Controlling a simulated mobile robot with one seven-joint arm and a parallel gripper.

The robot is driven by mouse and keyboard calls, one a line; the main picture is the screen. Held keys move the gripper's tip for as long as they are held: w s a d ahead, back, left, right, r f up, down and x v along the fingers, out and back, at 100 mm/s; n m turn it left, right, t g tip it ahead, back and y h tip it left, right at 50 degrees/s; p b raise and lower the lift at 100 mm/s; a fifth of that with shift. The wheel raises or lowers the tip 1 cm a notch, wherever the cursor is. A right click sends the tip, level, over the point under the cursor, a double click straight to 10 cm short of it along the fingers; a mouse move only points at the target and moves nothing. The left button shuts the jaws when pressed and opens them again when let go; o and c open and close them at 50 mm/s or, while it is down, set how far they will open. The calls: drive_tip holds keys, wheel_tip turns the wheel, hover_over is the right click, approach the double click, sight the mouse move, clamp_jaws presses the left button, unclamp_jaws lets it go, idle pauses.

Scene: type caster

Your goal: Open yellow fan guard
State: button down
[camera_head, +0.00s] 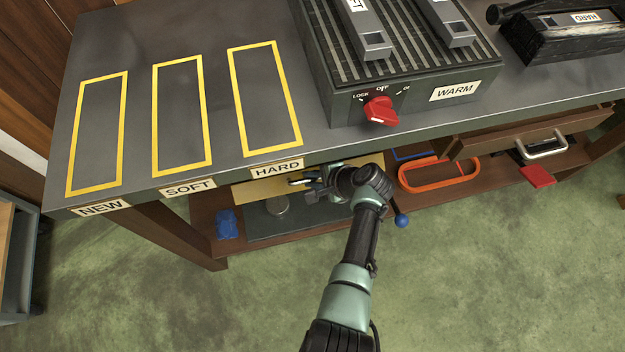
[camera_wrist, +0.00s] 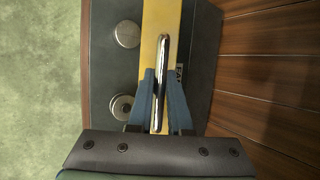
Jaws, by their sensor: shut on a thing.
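The yellow fan guard (camera_head: 246,191) is a yellow panel low under the bench, on a dark unit (camera_head: 290,226) on the lower shelf. In the wrist view the guard (camera_wrist: 153,22) is a yellow strip with a bar-shaped metal handle (camera_wrist: 163,46). My gripper (camera_head: 312,183) reaches under the bench top. In the wrist view its blue fingers (camera_wrist: 161,80) are on either side of the handle and shut on it. Round metal discs (camera_wrist: 127,34) sit on the dark unit beside the strip. My arm hides part of the guard in the head view.
The bench top (camera_head: 218,110) overhangs my gripper closely. A blue object (camera_head: 227,223) lies left of the unit. An orange loop (camera_head: 437,187) and a drawer (camera_head: 530,135) are to the right. A blue-knobbed lever (camera_head: 401,219) is close to my arm. The green floor in front is clear.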

drive_tip(key=shift+w+a+r, duration=0.1)
drive_tip(key=c, duration=0.8)
unclamp_jaws()
drive_tip(key=shift+c, duration=0.2)
drive_tip(key=p+v, duration=0.6)
drive_tip(key=v, duration=0.7)
drive_tip(key=shift+c, duration=0.3)
